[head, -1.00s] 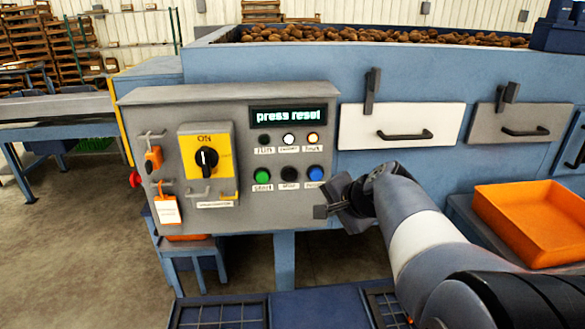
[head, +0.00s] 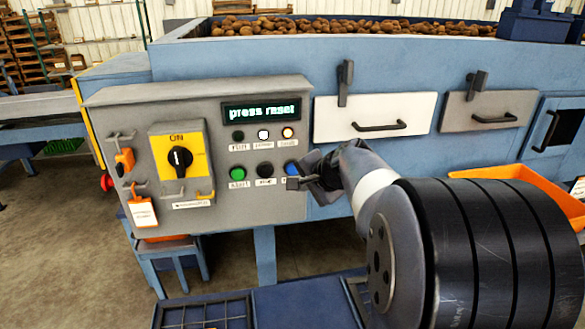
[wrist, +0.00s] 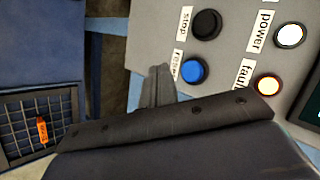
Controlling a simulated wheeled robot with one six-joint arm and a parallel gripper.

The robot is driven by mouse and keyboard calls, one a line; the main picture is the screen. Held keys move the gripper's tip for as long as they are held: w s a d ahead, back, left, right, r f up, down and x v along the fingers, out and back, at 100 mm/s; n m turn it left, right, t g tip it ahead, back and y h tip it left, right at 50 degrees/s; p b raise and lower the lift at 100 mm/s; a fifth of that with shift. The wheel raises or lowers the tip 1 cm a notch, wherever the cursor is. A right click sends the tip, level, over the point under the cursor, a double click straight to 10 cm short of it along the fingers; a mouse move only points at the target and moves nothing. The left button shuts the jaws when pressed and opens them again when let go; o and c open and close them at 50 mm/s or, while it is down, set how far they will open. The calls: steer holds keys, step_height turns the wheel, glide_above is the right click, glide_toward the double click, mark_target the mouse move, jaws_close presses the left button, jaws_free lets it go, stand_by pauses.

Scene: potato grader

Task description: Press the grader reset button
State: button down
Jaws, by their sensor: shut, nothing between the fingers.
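The blue reset button (head: 291,168) is at the lower right of the grey control panel (head: 225,205). It also shows in the wrist view (wrist: 193,70), its label partly hidden by my gripper. My gripper (head: 293,183) is shut and empty, its tip just below the blue button in the head view. In the wrist view my gripper (wrist: 158,80) lies just left of the button; I cannot tell whether they touch. The display (head: 262,111) reads "press reset". The white power light (head: 264,134) and the orange fault light (head: 288,132) look lit.
A black stop button (head: 265,171) and a green button (head: 237,173) sit left of the blue one. A yellow switch (head: 194,138) marked ON and an orange tag (head: 143,212) are further left. Drawers with handles (head: 380,127) and an orange tray (head: 545,190) are to the right.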

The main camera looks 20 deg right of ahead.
mark_target(291, 175)
steer(key=shift+w+d+p, duration=0.2)
steer(key=shift+w, duration=0.8)
steer(key=shift+w+d+p, duration=0.15)
steer(key=shift+w+d, duration=0.05)
steer(key=shift+w, duration=0.75)
steer(key=shift+w, duration=0.1)
stand_by(0.5)
steer(key=shift+w, duration=0.3)
steer(key=shift+w+d, duration=0.15)
steer(key=shift+w, duration=0.35)
stand_by(0.7)
steer(key=shift+s, duration=0.9)
